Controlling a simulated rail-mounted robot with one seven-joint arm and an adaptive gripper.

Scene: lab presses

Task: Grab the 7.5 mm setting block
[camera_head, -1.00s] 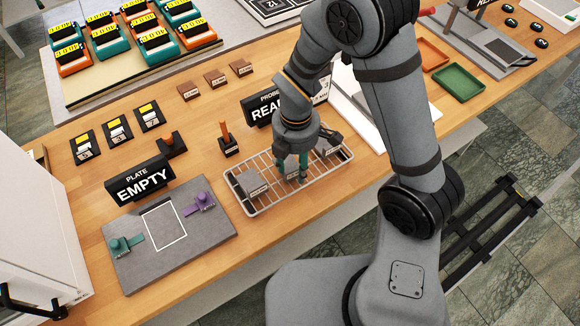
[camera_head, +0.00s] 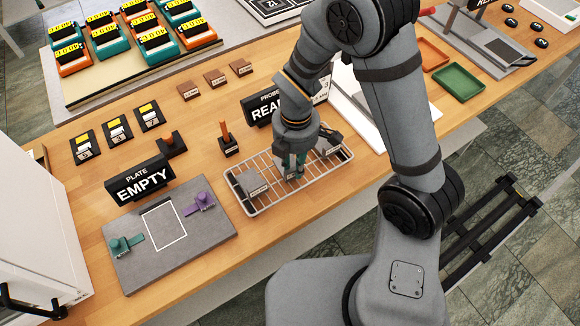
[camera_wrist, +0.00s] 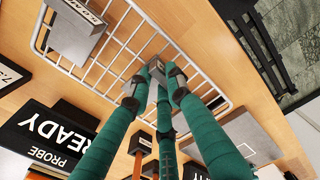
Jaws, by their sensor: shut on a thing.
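My gripper (camera_head: 293,172) reaches down into the wire rack (camera_head: 270,208), over its middle. The wrist view shows its green fingers (camera_wrist: 158,80) closed on a small grey block (camera_wrist: 154,48). The fingers cover much of this block, and its label is not readable. I cannot tell whether it still touches the rack. A second grey block (camera_head: 250,183) sits at the rack's left end. A third grey block (camera_head: 328,146) sits at the right end and also shows in the wrist view (camera_wrist: 76,32). Their labels are too small to read surely.
A black PROBE READY sign (camera_head: 258,110) stands behind the rack. An orange-handled tool (camera_head: 227,140) stands left of it. A grey plate (camera_head: 165,270) with green and purple clamps and a PLATE EMPTY sign (camera_head: 140,184) are further left. Green and orange trays lie at right.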

